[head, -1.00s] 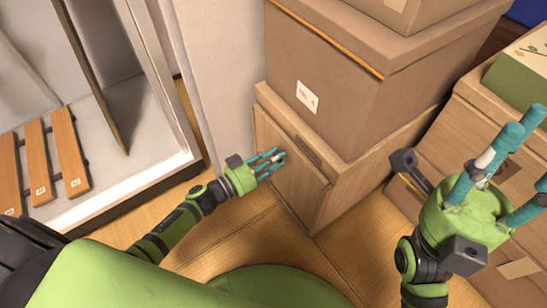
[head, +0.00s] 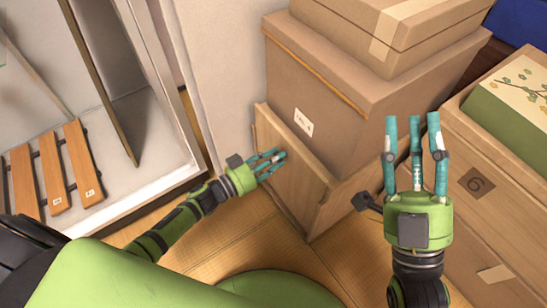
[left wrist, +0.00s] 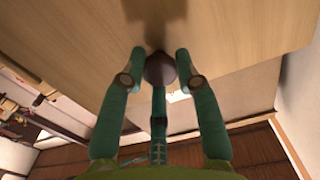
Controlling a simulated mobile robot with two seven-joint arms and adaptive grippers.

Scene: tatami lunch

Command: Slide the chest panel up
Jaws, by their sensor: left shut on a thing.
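The chest panel (head: 295,188) is a plain light-wood board on the front of the low wooden chest (head: 362,188). In the head view its top edge stands above the chest's top, in front of the stacked boxes. My left gripper (head: 274,163) is at the panel's face, shut on a knob. The left wrist view shows the dark round knob (left wrist: 160,70) between the fingers, against the panel's wood (left wrist: 230,50). The fingers partly hide the panel in the head view. My right gripper (head: 415,125) is open and empty, fingers pointing up, to the right of the chest.
A cardboard box (head: 350,110) with a label stands on the chest, with another box (head: 400,35) on top. A drawer unit (head: 480,220) with a green patterned box (head: 515,105) is at right. A white wall edge (head: 215,100) is at left. Tatami floor (head: 240,235) is free in front.

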